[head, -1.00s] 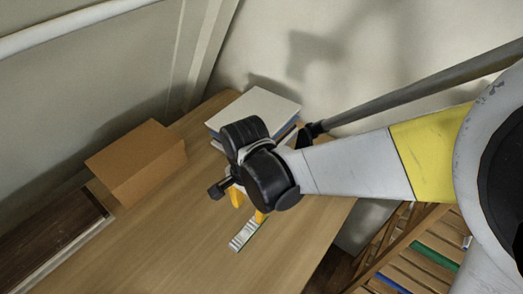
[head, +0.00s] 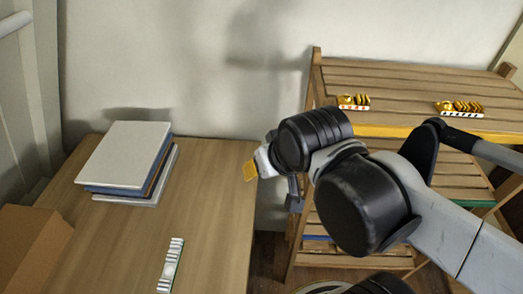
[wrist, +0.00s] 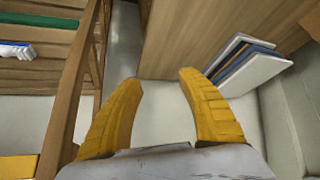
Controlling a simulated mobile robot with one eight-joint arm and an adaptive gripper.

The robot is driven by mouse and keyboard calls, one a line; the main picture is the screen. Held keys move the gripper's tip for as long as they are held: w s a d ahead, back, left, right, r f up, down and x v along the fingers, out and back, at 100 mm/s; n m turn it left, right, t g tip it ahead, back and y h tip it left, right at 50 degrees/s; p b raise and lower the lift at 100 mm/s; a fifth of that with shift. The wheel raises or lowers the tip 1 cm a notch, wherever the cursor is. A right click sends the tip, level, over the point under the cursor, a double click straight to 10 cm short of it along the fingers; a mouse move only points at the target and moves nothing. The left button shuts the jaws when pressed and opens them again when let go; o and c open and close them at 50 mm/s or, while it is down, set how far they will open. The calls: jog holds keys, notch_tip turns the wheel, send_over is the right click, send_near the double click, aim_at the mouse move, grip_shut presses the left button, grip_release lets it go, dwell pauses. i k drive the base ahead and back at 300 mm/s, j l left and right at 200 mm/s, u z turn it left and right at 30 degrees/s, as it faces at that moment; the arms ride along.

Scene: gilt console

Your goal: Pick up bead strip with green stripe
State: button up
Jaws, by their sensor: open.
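A white strip with green along it (head: 170,265) lies on the wooden table (head: 215,215) near its front, in the head view. Its details are small. My gripper (head: 250,172) is by the table's right edge, well above and to the right of the strip. Its yellow fingers are apart in the wrist view (wrist: 160,82), with nothing between them. The strip does not show in the wrist view.
A slatted wooden rack (head: 400,75) on the right carries two gold-topped pieces (head: 353,102) (head: 460,107). A blue-white item (wrist: 15,50) lies on the rack.

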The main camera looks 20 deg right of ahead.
aim_at(165, 285)
jog(key=u, duration=1.35)
jog(key=k+l+z, duration=0.1)
jog(key=z, duration=0.35)
jog(key=k+l+z, duration=0.2)
jog(key=z, duration=0.25)
